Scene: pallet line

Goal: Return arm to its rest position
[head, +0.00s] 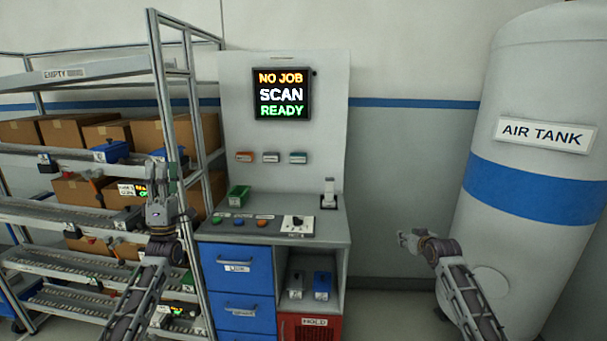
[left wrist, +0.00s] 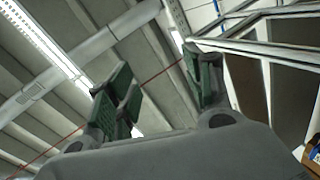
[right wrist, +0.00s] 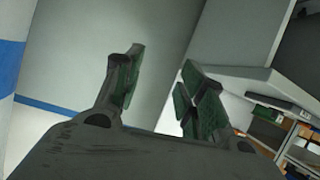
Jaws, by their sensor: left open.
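My left gripper (head: 162,172) stands upright at the left of the head view, in front of the shelf rack's right post. In the left wrist view its fingers (left wrist: 158,78) are apart with nothing between them, pointing up toward the ceiling. My right gripper (head: 409,238) is at the right of the head view, in front of the wall between the workstation and the tank, pointing left. In the right wrist view its fingers (right wrist: 161,70) are apart and empty. Neither gripper visibly touches anything.
A rack (head: 88,72) with several cardboard boxes stands at left. The grey workstation (head: 330,232) has a screen (head: 282,94), buttons, a green bin (head: 239,195), blue drawers (head: 238,275) and a red HOLD bin (head: 308,327). The air tank (head: 540,95) stands at right.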

